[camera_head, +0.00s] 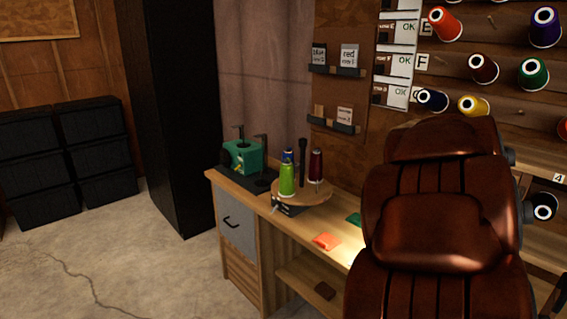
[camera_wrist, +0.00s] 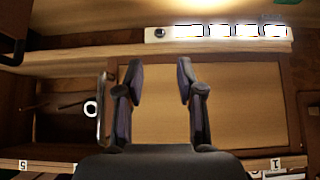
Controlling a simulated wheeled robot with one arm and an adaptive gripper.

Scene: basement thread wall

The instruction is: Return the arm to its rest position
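My gripper (camera_wrist: 160,80) shows in the wrist view with its two dark fingers spread apart. Nothing is between the fingertips. Behind them is a plain light wooden panel (camera_wrist: 240,115) with a darker frame. My gripper does not show in the head view, where a brown leather chair (camera_head: 430,230) covers the right part of the bench.
The wooden bench (camera_head: 235,185) holds a round stand (camera_head: 316,194) with several thread spools and a green device (camera_head: 243,158). Thread cones, including a red one (camera_head: 444,24), hang on the wall. Wrist view: a dark compartment (camera_wrist: 55,115) left, a white strip (camera_wrist: 157,34) above. Floor at left is clear.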

